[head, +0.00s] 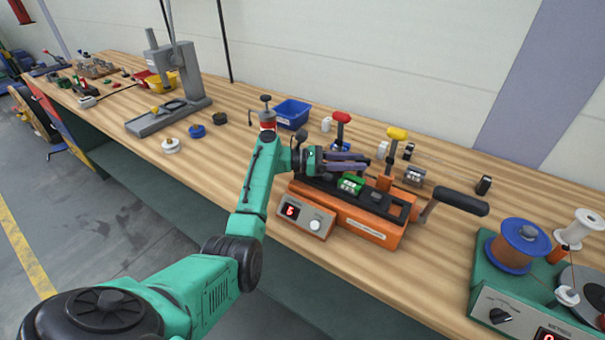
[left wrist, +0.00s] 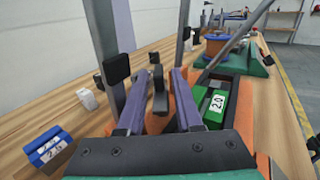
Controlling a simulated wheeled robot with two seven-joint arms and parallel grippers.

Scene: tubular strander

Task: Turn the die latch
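The orange machine (head: 372,232) stands on the bench with a green die block (head: 350,184) in its dark top channel. The left wrist view shows the green die (left wrist: 216,105), marked 2.0. My left gripper (head: 364,163) is over the machine, just behind the green die. In the left wrist view its two purple fingers (left wrist: 158,84) are apart, with a small black upright knob (left wrist: 159,98) between them. This knob may be the die latch; I cannot tell whether the fingers touch it. My right gripper is not in view.
Red-knobbed (head: 341,118) and yellow-knobbed (head: 397,133) posts rise behind the gripper. A black-handled crank (head: 460,201) sticks out right. A blue bin (head: 292,112) stands behind my arm. A spool unit (head: 500,275) stands at the right.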

